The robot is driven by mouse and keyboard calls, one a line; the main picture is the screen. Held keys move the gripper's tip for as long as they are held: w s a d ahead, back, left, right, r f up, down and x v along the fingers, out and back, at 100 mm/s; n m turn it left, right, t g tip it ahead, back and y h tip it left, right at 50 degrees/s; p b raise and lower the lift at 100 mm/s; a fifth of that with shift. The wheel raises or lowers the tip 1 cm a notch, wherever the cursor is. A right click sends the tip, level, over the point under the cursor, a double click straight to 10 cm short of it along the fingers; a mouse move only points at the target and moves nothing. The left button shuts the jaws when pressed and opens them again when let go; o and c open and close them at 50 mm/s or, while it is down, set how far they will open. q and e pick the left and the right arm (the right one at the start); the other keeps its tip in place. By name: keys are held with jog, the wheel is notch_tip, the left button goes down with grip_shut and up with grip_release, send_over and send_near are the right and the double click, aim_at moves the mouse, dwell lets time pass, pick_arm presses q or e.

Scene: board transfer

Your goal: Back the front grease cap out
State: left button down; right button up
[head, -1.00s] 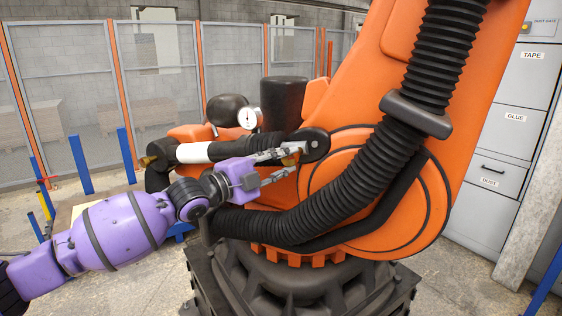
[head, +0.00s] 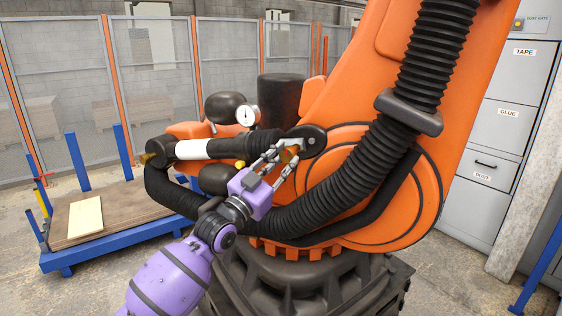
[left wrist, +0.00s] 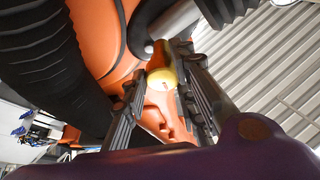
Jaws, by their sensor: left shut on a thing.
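The front grease cap (head: 291,154) is a small brass-yellow piece below the black rounded end (head: 313,139) of the counterbalance cylinder on the orange robot. My left gripper (head: 287,153) comes up from below left with its fingers on either side of the cap, shut on it. In the left wrist view the yellow cap (left wrist: 162,79) sits between the two grey fingers, still up against the dark part above it. The fingertips partly hide the cap in the head view. My right gripper is in neither view.
A second brass piece (head: 148,158) is at the cylinder's far left end, and a yellow one (head: 240,164) lies behind my gripper. A dial gauge (head: 246,116) stands above the cylinder. A thick black hose (head: 342,196) runs close right of my gripper. A blue trolley (head: 75,261) carries a board.

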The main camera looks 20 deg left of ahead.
pick_arm(q)
jog(key=c, duration=2.5)
grip_release()
jog(key=n, duration=0.1)
jog(key=n+y, duration=0.1)
jog(key=n, duration=0.1)
jog(key=d+n, duration=0.1)
jog(key=shift+f+t+y, duration=0.25)
jog(key=shift+t+y, duration=0.05)
jog(key=shift+t, duration=0.1)
jog(key=shift+c, duration=0.2)
jog(key=shift+a+n, duration=0.1)
jog(key=shift+n, duration=0.5)
jog(key=shift+r+y, duration=0.2)
jog(key=shift+y, duration=0.2)
grip_shut()
jog(key=o, duration=0.8)
grip_release()
jog(key=shift+o, duration=1)
jog(key=shift+s+r, duration=0.1)
jog(key=shift+r, duration=0.05)
jog(key=shift+s+a+f, duration=0.15)
jog(key=shift+s+f, duration=0.1)
jog(key=shift+s, duration=0.05)
jog(key=v, duration=1.1)
